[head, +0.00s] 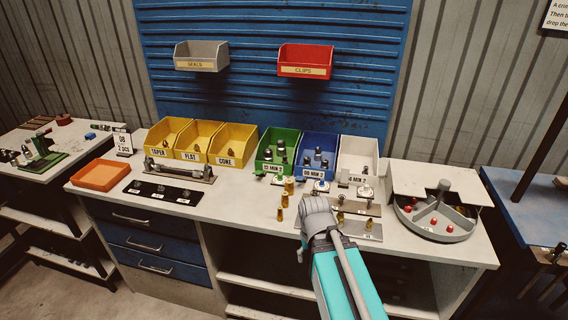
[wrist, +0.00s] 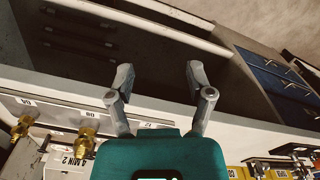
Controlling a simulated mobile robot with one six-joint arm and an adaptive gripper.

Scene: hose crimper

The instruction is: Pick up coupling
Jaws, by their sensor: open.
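Several brass couplings stand on the bench in the head view. Some stand in a row beside my arm, such as one brass fitting (head: 284,200); others stand on a grey plate (head: 374,231) to the right. In the wrist view, two brass fittings (wrist: 85,137) (wrist: 22,125) are at the lower left by labelled plates. Which one is the task's coupling I cannot tell. My gripper (wrist: 158,78) is open and empty in the wrist view, with its fingers over the bench's front edge, apart from the fittings. In the head view my arm hides the fingers.
Yellow bins (head: 193,156), a green bin (head: 267,168), a blue bin (head: 307,178) and a white bin (head: 368,148) line the back. An orange tray (head: 100,187) is at the left and a round divided tray (head: 446,233) at the right.

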